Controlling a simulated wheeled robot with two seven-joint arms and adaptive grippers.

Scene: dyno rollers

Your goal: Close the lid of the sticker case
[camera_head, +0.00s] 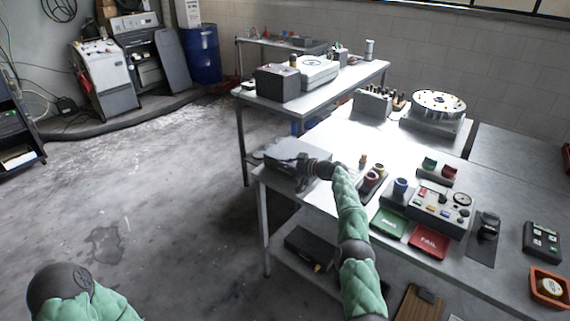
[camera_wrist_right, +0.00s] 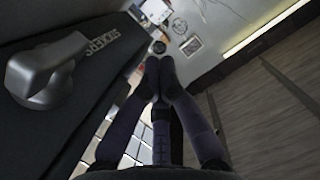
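The sticker case (camera_head: 283,152) is a flat grey box at the near left corner of the workbench in the head view. In the right wrist view its dark lid (camera_wrist_right: 85,75), lettered STICKERS and with a rounded grey knob, fills the left side. How far the lid stands open I cannot tell. My right gripper (camera_head: 303,172) is at the case's near right side. In the wrist view its fingertips (camera_wrist_right: 159,65) meet beside the lid, with nothing seen between them. Pale squares show behind the fingers. My left gripper is out of view.
Red-rimmed round containers (camera_head: 372,178) stand just right of my right arm. A control box (camera_head: 440,210), a green tray (camera_head: 390,222) and a red FAIL tray (camera_head: 429,243) lie further right. A second table (camera_head: 345,82) stands behind. The floor left of the bench is clear.

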